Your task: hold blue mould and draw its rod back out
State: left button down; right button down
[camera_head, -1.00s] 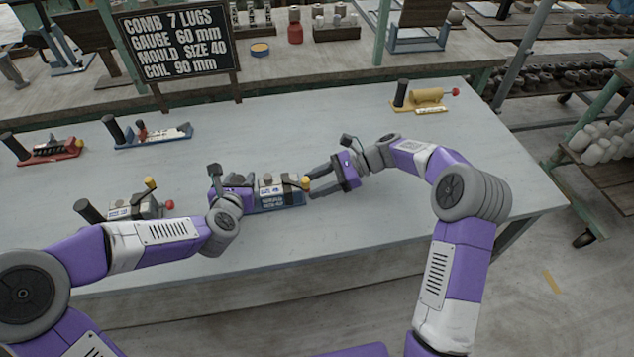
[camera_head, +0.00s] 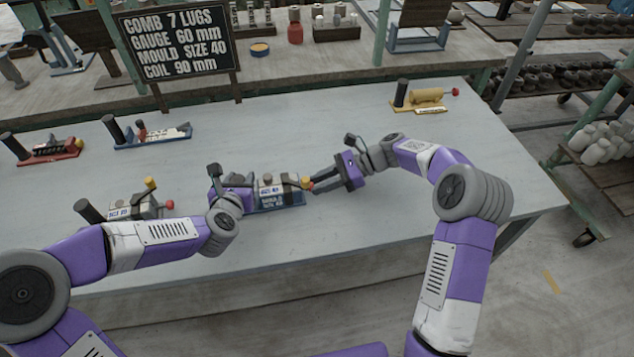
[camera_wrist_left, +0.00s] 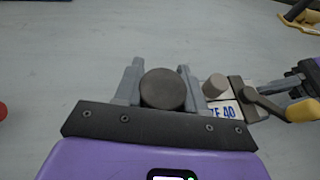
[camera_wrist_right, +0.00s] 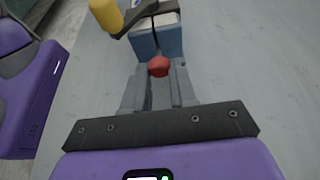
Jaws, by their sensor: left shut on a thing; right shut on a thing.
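The blue mould (camera_head: 279,200) lies on the table, with a size 40 label and a yellow-tipped lever (camera_head: 307,183). My left gripper (camera_wrist_left: 160,82) is shut on the mould's round dark handle (camera_wrist_left: 163,90) at its left end. The red knob (camera_wrist_right: 159,66) of the rod stands at the mould's right end. My right gripper (camera_wrist_right: 158,82) is shut on this knob, its fingers on either side. The right wrist view also shows the mould's blue end (camera_wrist_right: 170,43) just beyond the knob. The knob is hidden in the head view.
A grey mould (camera_head: 140,207) lies left, near my left arm. A red mould (camera_head: 48,152), another blue mould (camera_head: 155,135) and a yellow mould (camera_head: 426,96) lie farther back. A black sign (camera_head: 178,42) stands behind. The table right of my right gripper is clear.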

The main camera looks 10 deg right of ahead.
pick_arm(q)
jog(key=shift+a+f, duration=0.15)
pick_arm(e)
jog(key=shift+d, duration=0.85)
jog(key=c, duration=0.9)
grip_release()
jog(key=v, duration=1.2)
pick_arm(q)
jog(key=shift+s, duration=0.1)
